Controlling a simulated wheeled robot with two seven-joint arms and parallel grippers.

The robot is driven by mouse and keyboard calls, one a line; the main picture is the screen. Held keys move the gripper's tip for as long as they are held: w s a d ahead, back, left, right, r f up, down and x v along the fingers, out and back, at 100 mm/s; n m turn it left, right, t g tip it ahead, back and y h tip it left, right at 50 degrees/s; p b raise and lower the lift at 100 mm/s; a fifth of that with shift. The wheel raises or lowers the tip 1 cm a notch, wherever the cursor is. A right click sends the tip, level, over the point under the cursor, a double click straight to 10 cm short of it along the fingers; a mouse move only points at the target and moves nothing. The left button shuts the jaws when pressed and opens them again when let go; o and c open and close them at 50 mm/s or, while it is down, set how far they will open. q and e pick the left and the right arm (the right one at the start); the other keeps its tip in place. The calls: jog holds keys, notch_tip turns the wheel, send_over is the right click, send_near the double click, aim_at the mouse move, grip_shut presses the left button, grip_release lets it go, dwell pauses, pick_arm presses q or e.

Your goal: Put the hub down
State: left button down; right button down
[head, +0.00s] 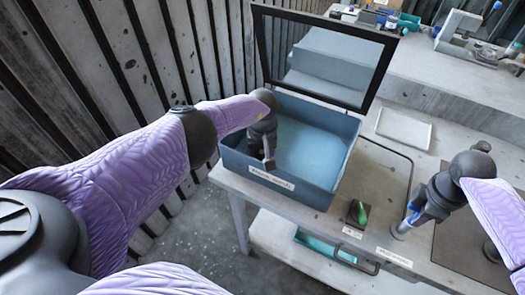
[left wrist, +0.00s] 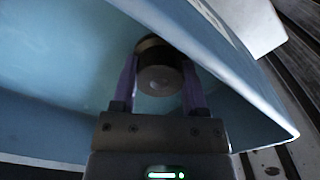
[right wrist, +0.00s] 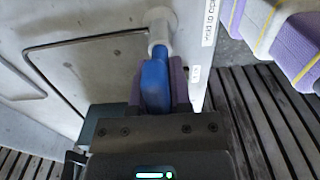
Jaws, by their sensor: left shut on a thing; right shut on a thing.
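The hub (left wrist: 160,72), a short round grey piece with a darker rim, is between the fingers of my left gripper (left wrist: 157,92) in the left wrist view. In the head view my left gripper (head: 268,160) reaches down inside the blue bin (head: 335,160), near its left wall, and the hub cannot be made out there. Whether the hub touches the bin floor cannot be told. My right gripper (right wrist: 160,95) is shut on a blue-handled tool (right wrist: 156,82) with a pale cylindrical end.
The bin's dark-framed lid (head: 375,70) stands open at the back. A green item (head: 361,214) in a dark holder is in front of the bin. A pale tray (head: 403,130) lies right of it. A dark mat (head: 460,255) is at the right. Clamps (head: 460,35) stand behind.

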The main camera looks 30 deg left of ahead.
aim_at(262, 152)
pick_arm(q)
jog(key=shift+c, duration=0.5)
grip_release()
notch_tip(262, 152, up, 12)
pick_arm(e)
jog(key=shift+w+r, duration=0.1)
jog(key=shift+r, duration=2.3)
jog(key=shift+c, duration=2.4)
grip_release()
jog(key=shift+f, duration=0.1)
